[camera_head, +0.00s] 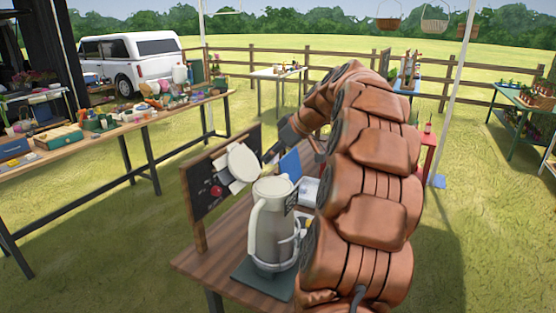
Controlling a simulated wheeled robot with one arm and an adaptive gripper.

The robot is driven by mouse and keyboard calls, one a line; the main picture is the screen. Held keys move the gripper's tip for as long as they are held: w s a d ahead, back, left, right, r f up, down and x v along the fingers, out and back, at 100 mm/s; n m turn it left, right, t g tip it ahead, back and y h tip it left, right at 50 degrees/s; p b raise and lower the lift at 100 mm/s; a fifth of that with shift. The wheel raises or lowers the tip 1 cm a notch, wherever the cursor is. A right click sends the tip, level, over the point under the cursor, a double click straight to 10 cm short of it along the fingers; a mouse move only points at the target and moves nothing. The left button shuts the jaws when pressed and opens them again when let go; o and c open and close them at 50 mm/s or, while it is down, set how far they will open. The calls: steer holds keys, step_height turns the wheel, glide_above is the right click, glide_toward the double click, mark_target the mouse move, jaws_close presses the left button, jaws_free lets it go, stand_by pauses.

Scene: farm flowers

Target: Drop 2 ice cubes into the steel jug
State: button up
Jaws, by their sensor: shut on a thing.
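The steel jug (276,228) stands upright on a dark square mat (260,277) on the wooden table, its handle to the left. It looks pale grey and its inside is hidden. My gripper (269,155) is behind and above the jug, pointing down to the left, close to a white round object (243,162). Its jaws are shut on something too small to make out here. Pale, flat-sided pieces show beside the white object. I cannot tell whether these are ice cubes.
A blackboard (212,187) stands upright along the table's left edge. A blue panel (290,163) and a pale box (309,190) sit behind the jug. My arm hides the table's right side. A long, cluttered table (110,130) stands apart at left.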

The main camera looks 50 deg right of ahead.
steer(key=shift+s+d+f, duration=0.2)
steer(key=shift+s+f, duration=0.3)
steer(key=shift+f, duration=3.1)
steer(key=o, duration=0.9)
steer(key=shift+o, duration=0.2)
steer(key=v, duration=1.2)
steer(key=shift+w, duration=0.1)
